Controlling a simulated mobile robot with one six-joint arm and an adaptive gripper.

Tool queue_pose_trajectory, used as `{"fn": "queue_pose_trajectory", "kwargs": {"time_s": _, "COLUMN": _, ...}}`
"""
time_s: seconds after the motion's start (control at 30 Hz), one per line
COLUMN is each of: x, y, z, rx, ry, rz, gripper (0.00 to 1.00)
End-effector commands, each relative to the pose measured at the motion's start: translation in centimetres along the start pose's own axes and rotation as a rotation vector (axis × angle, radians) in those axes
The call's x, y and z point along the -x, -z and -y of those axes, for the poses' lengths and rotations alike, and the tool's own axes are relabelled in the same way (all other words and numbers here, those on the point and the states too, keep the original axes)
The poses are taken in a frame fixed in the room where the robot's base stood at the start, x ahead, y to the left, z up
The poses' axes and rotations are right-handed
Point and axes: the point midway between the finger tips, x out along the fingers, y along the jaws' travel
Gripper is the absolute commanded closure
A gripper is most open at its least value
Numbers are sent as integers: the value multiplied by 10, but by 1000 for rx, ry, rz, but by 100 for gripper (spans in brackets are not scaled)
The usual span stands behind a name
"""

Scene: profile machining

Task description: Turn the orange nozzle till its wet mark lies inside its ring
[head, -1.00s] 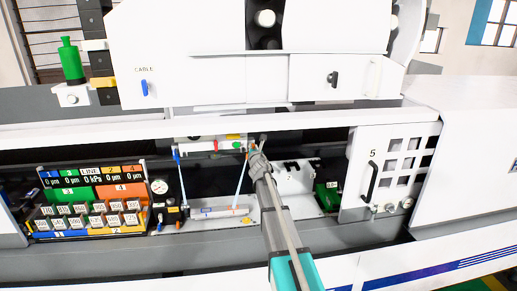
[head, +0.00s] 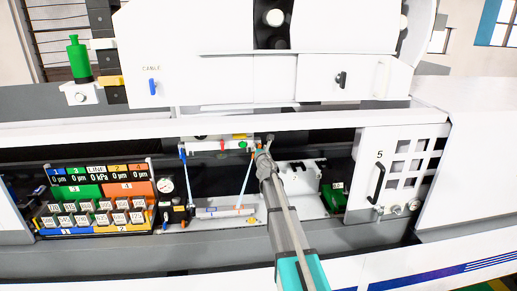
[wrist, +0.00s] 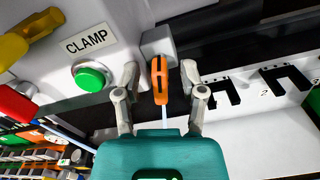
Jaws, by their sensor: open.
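The orange nozzle (wrist: 160,80) stands between the two fingers of my gripper (wrist: 159,68) in the wrist view, with a gap on each side. My gripper is open around it. A pale blue jet (wrist: 166,115) runs down from the nozzle towards my gripper's body. In the head view, my gripper (head: 265,155) reaches the nozzle (head: 258,148) under the white housing, and the jet (head: 246,180) slants down left to a pale strip (head: 225,211) on the tray. The wet mark and its ring are too small to tell there.
A green button (wrist: 90,76) under a CLAMP label, a red knob (wrist: 18,104) and a yellow lever (wrist: 30,38) lie left of my gripper. A white notched plate (wrist: 250,125) lies to the right. A blue nozzle (head: 183,150) stands further left.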

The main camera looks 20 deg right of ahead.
Motion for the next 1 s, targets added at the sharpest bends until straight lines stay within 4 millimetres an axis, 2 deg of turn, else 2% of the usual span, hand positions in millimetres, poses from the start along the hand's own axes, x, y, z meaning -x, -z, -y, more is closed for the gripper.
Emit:
{"fn": "queue_pose_trajectory", "kwargs": {"time_s": 0.27, "x": 16, "y": 0, "z": 0, "rx": 0, "ry": 1, "rz": 0, "gripper": 47}}
{"fn": "queue_pose_trajectory", "kwargs": {"time_s": 0.8, "x": 97, "y": 0, "z": -1, "rx": 0, "ry": -1, "rz": 0, "gripper": 47}}
{"fn": "queue_pose_trajectory", "kwargs": {"time_s": 1.0, "x": 115, "y": 0, "z": -1, "rx": 1, "ry": -1, "rz": 0, "gripper": 47}}
